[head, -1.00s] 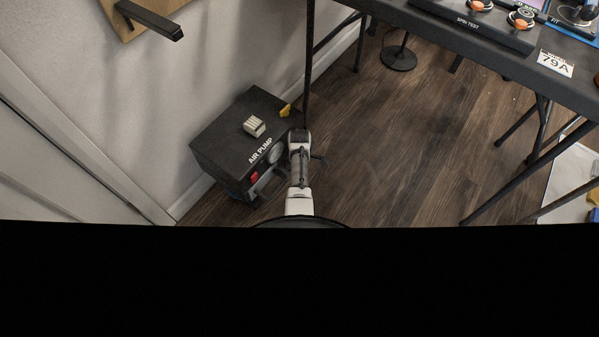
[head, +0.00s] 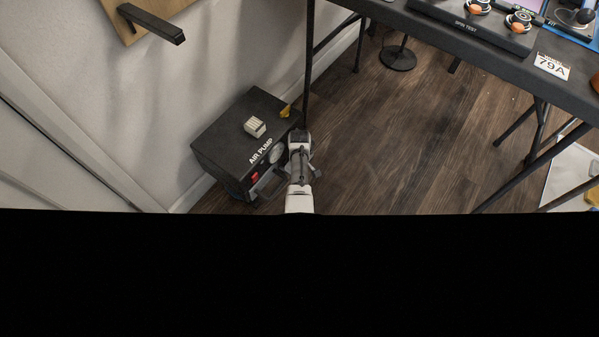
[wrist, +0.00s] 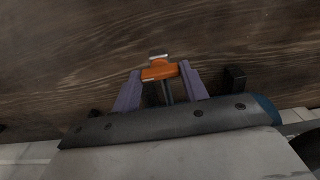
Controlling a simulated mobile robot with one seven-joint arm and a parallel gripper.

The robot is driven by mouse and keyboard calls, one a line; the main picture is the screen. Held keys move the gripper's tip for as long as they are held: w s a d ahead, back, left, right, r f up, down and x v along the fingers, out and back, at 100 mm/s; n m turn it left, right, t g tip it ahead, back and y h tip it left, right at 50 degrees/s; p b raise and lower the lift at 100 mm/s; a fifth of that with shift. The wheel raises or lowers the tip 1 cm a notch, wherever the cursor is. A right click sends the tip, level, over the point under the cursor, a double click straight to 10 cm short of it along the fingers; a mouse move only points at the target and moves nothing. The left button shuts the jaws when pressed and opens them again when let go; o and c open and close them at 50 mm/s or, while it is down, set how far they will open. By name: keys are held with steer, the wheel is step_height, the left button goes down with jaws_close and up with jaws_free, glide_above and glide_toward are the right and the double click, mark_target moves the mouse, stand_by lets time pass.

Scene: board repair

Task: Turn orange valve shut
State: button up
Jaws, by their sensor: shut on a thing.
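The orange valve (wrist: 159,72) shows in the wrist view as a flat orange handle with a pale metal piece at its far side. It sits between the two purple fingers of my gripper (wrist: 160,70), which are shut on it. In the head view my gripper (head: 299,137) is low by the right front corner of the black air pump (head: 222,142). The valve cannot be made out there, as my gripper and wrist cover that spot.
A small pale block (head: 254,127) and a yellow piece (head: 286,111) are on the pump's top. A table leg (head: 308,75) stands just behind my gripper. The dark table (head: 480,45) is at upper right. Wooden floor (head: 400,140) to the right is clear.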

stand_by(0.5)
steer(key=o, duration=1)
step_height(320, 180, up, 14)
steer(key=p, duration=0.4)
steer(key=shift+p, duration=0.4)
